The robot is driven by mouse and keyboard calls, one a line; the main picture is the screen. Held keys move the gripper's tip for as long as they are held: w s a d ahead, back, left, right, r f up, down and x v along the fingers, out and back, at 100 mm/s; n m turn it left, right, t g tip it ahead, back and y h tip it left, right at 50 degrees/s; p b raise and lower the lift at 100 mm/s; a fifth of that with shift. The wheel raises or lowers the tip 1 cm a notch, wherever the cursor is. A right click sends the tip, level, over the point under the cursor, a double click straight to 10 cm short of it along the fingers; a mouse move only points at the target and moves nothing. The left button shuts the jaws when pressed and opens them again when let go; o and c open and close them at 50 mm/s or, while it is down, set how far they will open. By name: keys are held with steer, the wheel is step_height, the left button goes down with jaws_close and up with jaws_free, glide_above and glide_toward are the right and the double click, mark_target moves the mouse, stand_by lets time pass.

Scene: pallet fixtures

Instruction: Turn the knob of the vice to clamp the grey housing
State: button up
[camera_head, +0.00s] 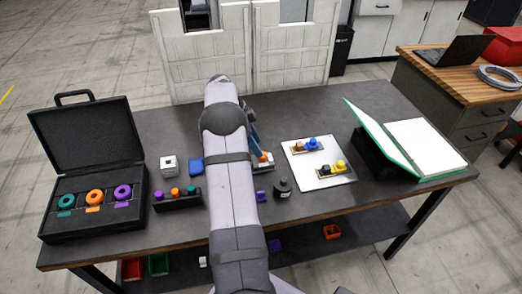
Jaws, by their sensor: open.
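My arm (228,185) crosses the middle of the view and hides part of the workbench. My gripper cannot be made out behind it. A white plate (313,178) right of the arm carries two small fixtures. One is tan with a blue knob (312,143); the other is dark with a yellow knob (338,165). Just right of the arm, a small orange part (264,157) shows beside a slanted dark-blue piece (254,136), partly hidden by the arm. Which of these is the vice with the grey housing is too small to tell.
An open black case (88,141) with teal, orange and purple rings stands at the left of the workbench (390,205). A white cube (169,164), a blue block (196,167), a knob rack (177,201), a dark bottle (282,188) and a green-edged binder (425,147) stand around.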

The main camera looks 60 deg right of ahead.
steer(key=shift+p+x, duration=1.05)
steer(key=shift+x, duration=1.45)
steer(key=c, duration=1.1)
